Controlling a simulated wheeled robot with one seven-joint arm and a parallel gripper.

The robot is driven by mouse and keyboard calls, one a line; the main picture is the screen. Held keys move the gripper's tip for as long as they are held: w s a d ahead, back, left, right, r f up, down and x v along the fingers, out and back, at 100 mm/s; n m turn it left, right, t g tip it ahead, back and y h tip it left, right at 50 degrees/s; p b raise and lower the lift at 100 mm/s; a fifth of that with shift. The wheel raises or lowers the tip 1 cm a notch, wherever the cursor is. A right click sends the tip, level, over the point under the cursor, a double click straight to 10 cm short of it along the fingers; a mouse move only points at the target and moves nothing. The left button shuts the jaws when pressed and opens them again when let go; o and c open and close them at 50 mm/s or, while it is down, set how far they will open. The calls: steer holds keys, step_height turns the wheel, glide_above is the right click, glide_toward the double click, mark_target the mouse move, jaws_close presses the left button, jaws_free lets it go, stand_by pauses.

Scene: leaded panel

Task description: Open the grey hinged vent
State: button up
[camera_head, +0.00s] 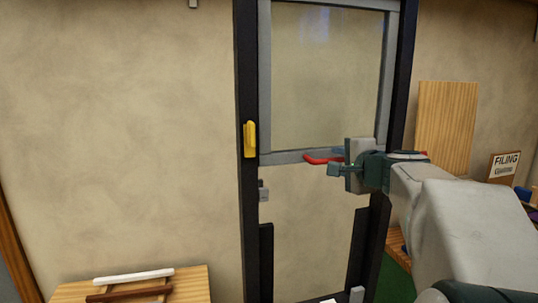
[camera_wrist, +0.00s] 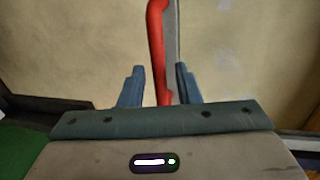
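The grey hinged vent (camera_head: 264,80) is a grey-framed glass pane in the upper part of a dark upright frame (camera_head: 246,210). It looks flush with the frame; any slight gap is hard to tell. A red handle (camera_head: 318,160) sits at its bottom rail and also shows in the wrist view (camera_wrist: 158,50). My gripper (camera_head: 334,169) is at the handle, just below the rail. In the wrist view my gripper (camera_wrist: 160,68) is open, with the red handle between its two blue fingers and a gap visible on both sides. A yellow latch-like piece (camera_head: 250,139) is on the left post.
A small grey block (camera_head: 264,191) is on the left post below the vent. A wooden table (camera_head: 195,286) with white and brown bars stands at lower left. A wooden board (camera_head: 446,125) and a filing sign (camera_head: 504,167) are at right. The space below the vent looks open.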

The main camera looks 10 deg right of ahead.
steer(key=shift+x, duration=0.75)
jaws_close()
steer(key=shift+s, duration=0.15)
